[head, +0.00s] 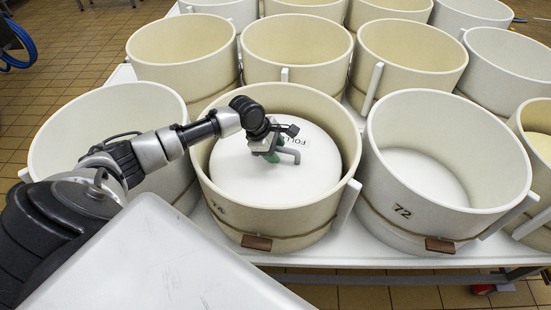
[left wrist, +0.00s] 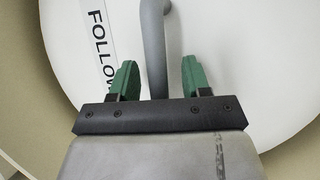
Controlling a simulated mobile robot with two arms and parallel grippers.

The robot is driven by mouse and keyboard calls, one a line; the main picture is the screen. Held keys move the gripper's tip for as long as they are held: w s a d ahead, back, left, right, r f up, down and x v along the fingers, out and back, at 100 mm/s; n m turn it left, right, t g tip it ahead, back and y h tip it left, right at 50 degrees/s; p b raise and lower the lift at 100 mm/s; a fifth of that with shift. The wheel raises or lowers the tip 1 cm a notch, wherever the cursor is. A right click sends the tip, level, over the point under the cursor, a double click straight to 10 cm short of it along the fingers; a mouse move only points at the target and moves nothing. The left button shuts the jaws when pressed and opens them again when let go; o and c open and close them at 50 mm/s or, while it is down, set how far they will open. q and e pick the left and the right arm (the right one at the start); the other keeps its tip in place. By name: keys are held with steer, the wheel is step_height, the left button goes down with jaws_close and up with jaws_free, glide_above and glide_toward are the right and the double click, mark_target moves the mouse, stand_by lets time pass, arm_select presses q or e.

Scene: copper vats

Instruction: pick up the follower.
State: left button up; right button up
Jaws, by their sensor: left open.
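The follower (head: 241,178) is a round white disc with a grey bar handle (head: 289,151) and a "FOLLOW…" label (head: 308,143). It lies inside the cream mould marked 74 (head: 216,203) in the head view. My left gripper (head: 276,156) is over the follower at its handle. In the left wrist view the follower (left wrist: 225,38) fills most of the picture. The grey handle (left wrist: 153,45) stands between the two green fingertips of my left gripper (left wrist: 158,78), with gaps on both sides. The left gripper is open. My right gripper is not in view.
A mould marked 72 (head: 450,225) stands close on the right, and another mould (head: 70,130) stands on the left. Several more moulds fill the white table behind. A pale box-like surface (head: 160,265) covers the front left. Brown tiled floor (head: 60,75) shows at the left.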

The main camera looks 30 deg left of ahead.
arm_select(q)
steer(key=shift+c, duration=0.5)
jaws_close()
steer(key=shift+f, duration=0.1)
stand_by(0.9)
